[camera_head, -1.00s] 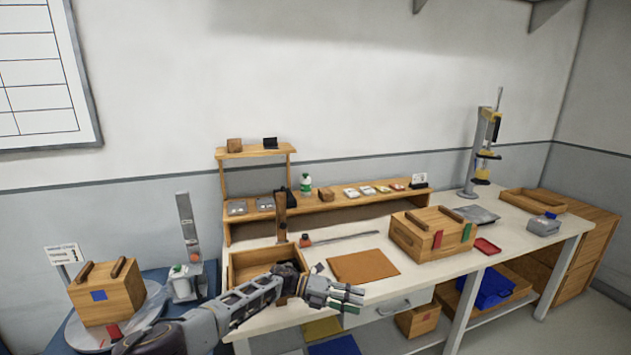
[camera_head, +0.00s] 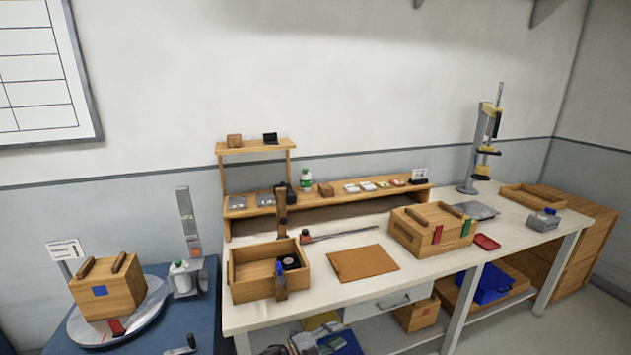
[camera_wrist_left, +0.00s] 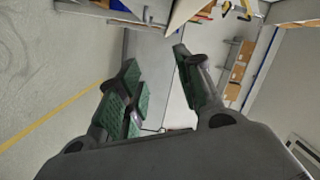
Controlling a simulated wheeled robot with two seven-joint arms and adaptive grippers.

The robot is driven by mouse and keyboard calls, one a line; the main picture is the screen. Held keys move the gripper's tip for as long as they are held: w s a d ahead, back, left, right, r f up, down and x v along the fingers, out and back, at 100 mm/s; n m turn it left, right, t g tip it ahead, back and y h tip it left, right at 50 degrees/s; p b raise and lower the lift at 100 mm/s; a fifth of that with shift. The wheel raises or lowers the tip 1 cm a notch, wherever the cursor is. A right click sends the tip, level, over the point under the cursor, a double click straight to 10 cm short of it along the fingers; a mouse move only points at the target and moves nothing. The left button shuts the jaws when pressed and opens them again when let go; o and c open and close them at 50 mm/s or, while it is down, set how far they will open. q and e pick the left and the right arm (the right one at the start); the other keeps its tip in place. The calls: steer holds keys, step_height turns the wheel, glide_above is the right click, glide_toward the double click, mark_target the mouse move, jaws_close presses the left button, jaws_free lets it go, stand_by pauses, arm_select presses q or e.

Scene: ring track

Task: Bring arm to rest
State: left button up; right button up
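My left gripper (camera_wrist_left: 158,85) is open in the left wrist view. Its two green-padded fingers are spread with nothing between them. My right gripper is in neither view.
The white bench (camera_head: 365,290) carries an open wooden box (camera_head: 255,292), a brown mat (camera_head: 362,263) and a lidded wooden box (camera_head: 415,240). A blue table (camera_head: 190,320) at left holds a wooden box (camera_head: 112,288) on a round turntable (camera_head: 90,332).

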arm_select(q)
steer(key=s+a+f+n+y, duration=0.45)
steer(key=s+a+f, duration=0.2)
steer(key=f, duration=0.35)
steer(key=s+a+f+n+y, duration=0.3)
steer(key=s+a+f+n, duration=0.3)
steer(key=f, duration=0.4)
steer(key=s+a+f+n+y, duration=0.35)
steer(key=s+a+f, duration=0.35)
steer(key=f, duration=0.4)
steer(key=s+a+f+n+g+y, duration=0.1)
steer(key=s+a+f, duration=0.3)
steer(key=s, duration=0.9)
steer(key=s+a+f+n+g+y, duration=0.1)
steer(key=s+a+f+n+g, duration=0.3)
steer(key=s, duration=0.9)
steer(key=s+a+f+n+g+y, duration=0.2)
steer(key=s+a+f+n, duration=0.1)
steer(key=s, duration=1.1)
steer(key=shift+a+f, duration=0.85)
steer(key=shift+a, duration=0.15)
